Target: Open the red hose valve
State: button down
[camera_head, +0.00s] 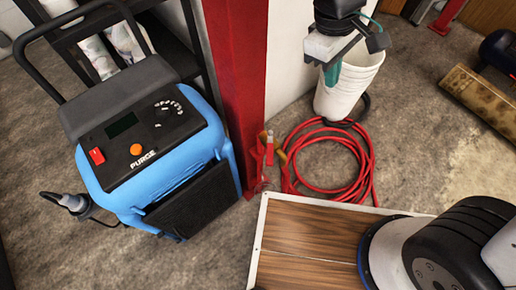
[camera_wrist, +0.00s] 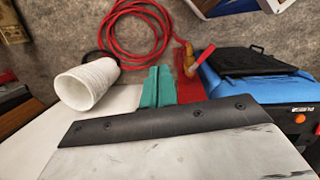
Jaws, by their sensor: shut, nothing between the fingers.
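The red hose valve shows low on the red post in the head view, with an upright red lever (camera_head: 269,148) beside brass fittings (camera_head: 283,158). In the wrist view the red lever (camera_wrist: 190,58) lies just right of my fingertips in the picture, with brass (camera_wrist: 209,52) beside it. My gripper (camera_head: 331,76) has teal fingers, pressed together and empty, and points down in front of the white bucket in the head view. It is apart from the valve, above and to the right of it. The fingers also show in the wrist view (camera_wrist: 158,70).
A coiled red hose (camera_head: 328,180) lies on the floor by the valve. A white bucket (camera_head: 345,95) stands behind the gripper. A blue PURGE machine (camera_head: 190,165) stands close left of the red post (camera_head: 238,70). A tan block (camera_head: 480,98) lies far right.

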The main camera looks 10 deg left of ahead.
jog(key=s+a+f+n+h, duration=0.1)
jog(key=a+f+n, duration=0.3)
jog(key=a+f, duration=0.35)
jog(key=n+t+h, duration=0.1)
jog(key=n, duration=0.3)
send_near(270, 148)
jog(key=s+a+r, duration=0.1)
jog(key=s+a, duration=0.2)
jog(key=x, duration=0.9)
jog(key=shift+w, duration=0.25)
jog(key=shift+d+n, duration=0.15)
jog(key=shift+n, duration=0.25)
